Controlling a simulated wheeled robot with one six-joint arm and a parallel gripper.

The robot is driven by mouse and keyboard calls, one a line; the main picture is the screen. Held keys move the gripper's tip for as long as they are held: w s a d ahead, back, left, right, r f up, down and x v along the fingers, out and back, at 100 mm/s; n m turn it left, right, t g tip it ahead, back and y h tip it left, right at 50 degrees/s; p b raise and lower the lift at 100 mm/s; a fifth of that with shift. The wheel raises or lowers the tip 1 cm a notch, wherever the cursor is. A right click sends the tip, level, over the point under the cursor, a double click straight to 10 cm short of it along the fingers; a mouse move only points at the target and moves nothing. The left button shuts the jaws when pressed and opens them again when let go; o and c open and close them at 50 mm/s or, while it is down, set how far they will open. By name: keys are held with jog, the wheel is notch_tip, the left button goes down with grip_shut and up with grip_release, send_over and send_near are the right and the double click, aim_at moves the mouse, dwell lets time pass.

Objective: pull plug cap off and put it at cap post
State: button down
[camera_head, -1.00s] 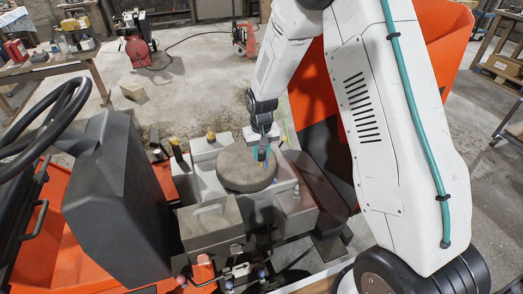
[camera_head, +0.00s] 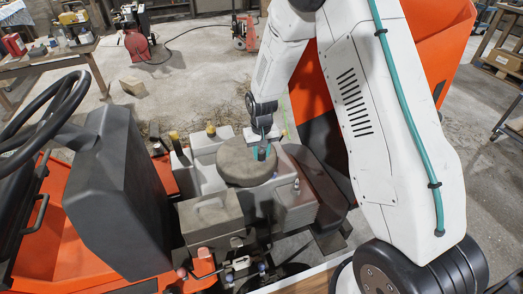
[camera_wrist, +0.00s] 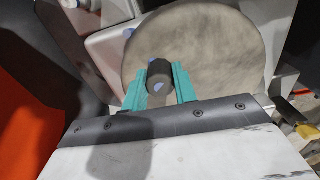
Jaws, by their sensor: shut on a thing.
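My gripper (camera_head: 262,153) has teal fingers and is over the right part of the round grey-brown disc (camera_head: 238,168) on top of the machine. In the wrist view my gripper (camera_wrist: 160,88) is shut on a small dark, rounded piece (camera_wrist: 160,76), which looks like the plug cap. The disc (camera_wrist: 215,45) fills the view behind it. I cannot tell whether the cap touches the disc or is clear of it. In the head view the fingers hide most of the cap. I cannot make out which part is the cap post.
Yellow-topped posts (camera_head: 174,138) stand behind the disc. A grey box with a handle (camera_head: 211,217) is in front of it, and a small silver fitting (camera_head: 296,187) is to its right. A dark seat-like part (camera_head: 318,185) lies further right. A steering column (camera_head: 120,190) rises at left.

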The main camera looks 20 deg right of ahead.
jog(key=c, duration=1)
grip_release()
jog(key=shift+c, duration=0.2)
notch_tip(320, 180, up, 8)
jog(key=shift+f, duration=0.15)
jog(key=s+d+r, duration=0.1)
jog(key=s+r, duration=0.7)
jog(key=s, duration=0.4)
jog(key=s+d+r+t, duration=0.1)
jog(key=s+r, duration=0.8)
jog(key=s, duration=0.3)
jog(key=s+d+r, duration=0.1)
jog(key=s+r, duration=0.7)
jog(key=s, duration=0.3)
jog(key=shift+s+r, duration=0.35)
jog(key=shift+s, duration=0.05)
